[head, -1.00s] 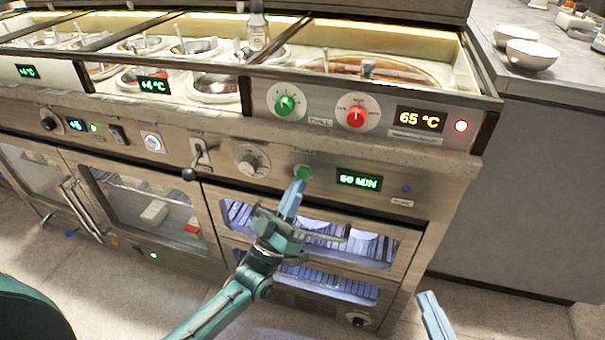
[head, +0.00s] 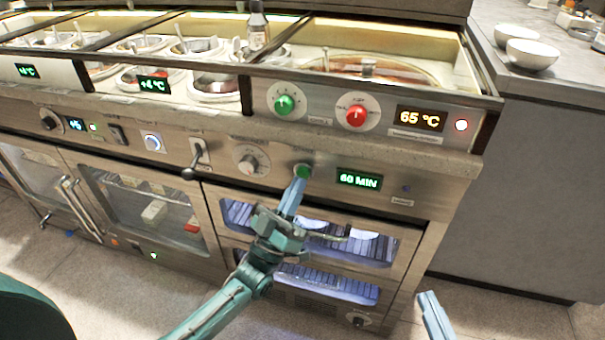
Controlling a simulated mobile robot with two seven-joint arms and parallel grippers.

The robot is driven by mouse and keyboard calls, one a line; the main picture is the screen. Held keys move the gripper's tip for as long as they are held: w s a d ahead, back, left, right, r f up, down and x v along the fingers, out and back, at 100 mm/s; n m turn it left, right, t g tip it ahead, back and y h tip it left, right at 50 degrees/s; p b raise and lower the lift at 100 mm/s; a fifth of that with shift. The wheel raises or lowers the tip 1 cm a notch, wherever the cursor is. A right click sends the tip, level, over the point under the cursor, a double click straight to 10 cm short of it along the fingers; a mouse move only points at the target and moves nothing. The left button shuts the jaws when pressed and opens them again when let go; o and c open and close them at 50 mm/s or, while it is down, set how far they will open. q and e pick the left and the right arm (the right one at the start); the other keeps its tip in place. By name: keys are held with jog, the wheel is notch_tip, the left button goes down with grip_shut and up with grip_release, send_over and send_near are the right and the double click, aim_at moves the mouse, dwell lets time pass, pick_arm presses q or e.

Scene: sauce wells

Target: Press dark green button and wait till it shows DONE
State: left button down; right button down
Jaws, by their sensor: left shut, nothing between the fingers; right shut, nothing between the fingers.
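The dark green button (head: 303,170) is on the steel front panel, just left of a small display (head: 359,180) that reads 60 MIN in green. My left gripper (head: 299,181) is shut, with its fingertips at the button's lower edge; they appear to touch it, though the exact contact is hard to tell. The tips cover the button's lower part. My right gripper (head: 428,300) is low at the right, in front of the floor, shut and away from the panel.
A steel dial (head: 250,162) and a black-knobbed lever (head: 192,168) are left of the button. Above are a green knob (head: 285,104), a red knob (head: 356,115) and a 65 °C display (head: 420,119). A drawer handle (head: 330,238) lies below the display.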

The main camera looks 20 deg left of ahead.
pick_arm(q)
jog(key=shift+w, duration=0.25)
jog(key=shift+w+b, duration=0.35)
jog(key=shift+w, duration=0.1)
dwell(0.8)
jog(key=shift+s+p, duration=0.5)
jog(key=shift+s, duration=0.35)
jog(key=shift+s, duration=0.1)
jog(key=s+p, duration=0.2)
jog(key=s, duration=0.3)
jog(key=shift+a, duration=0.1)
dwell(0.7)
